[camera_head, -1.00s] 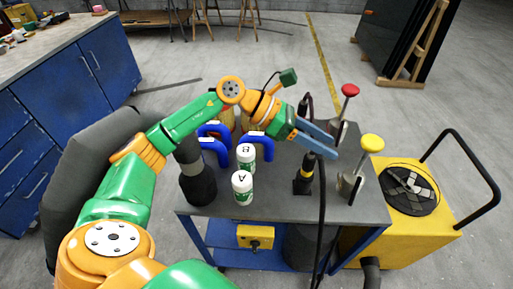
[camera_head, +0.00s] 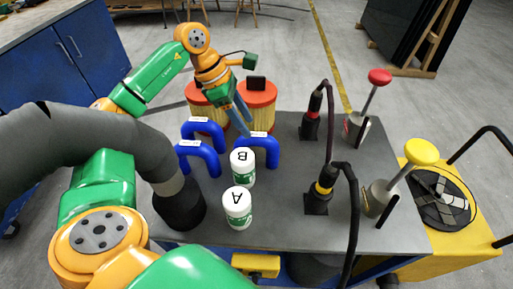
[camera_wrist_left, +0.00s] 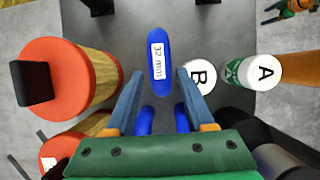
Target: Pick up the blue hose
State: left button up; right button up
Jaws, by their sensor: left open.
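Three blue U-shaped hoses stand on the dark cart top (camera_head: 280,215): a back left one (camera_head: 205,128), a front left one (camera_head: 198,157) and a right one (camera_head: 262,146) beside bottle B. My left gripper (camera_head: 243,122) is open and points down just above the right hose. In the left wrist view this hose (camera_wrist_left: 158,62) bears a "32 mm" label and lies between and just ahead of the fingertips (camera_wrist_left: 160,78). The other hoses partly show below, behind the fingers.
White bottles B (camera_head: 242,167) and A (camera_head: 237,208) stand close in front of the right hose. Red-topped drums (camera_head: 258,95) are behind it. Black-hosed fittings (camera_head: 317,195) and a yellow-knobbed lever (camera_head: 420,152) stand right. A thick grey hose (camera_head: 80,145) arches at left.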

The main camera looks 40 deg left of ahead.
aim_at(261, 144)
pick_arm(q)
jog(key=p+x, duration=0.2)
jog(key=x, duration=0.7)
jog(key=shift+d+f+p, duration=0.1)
jog(key=shift+d+p, duration=0.05)
jog(key=shift+p, duration=0.15)
jog(key=shift+w+d+f, duration=0.1)
jog(key=shift+f, duration=0.2)
grip_shut()
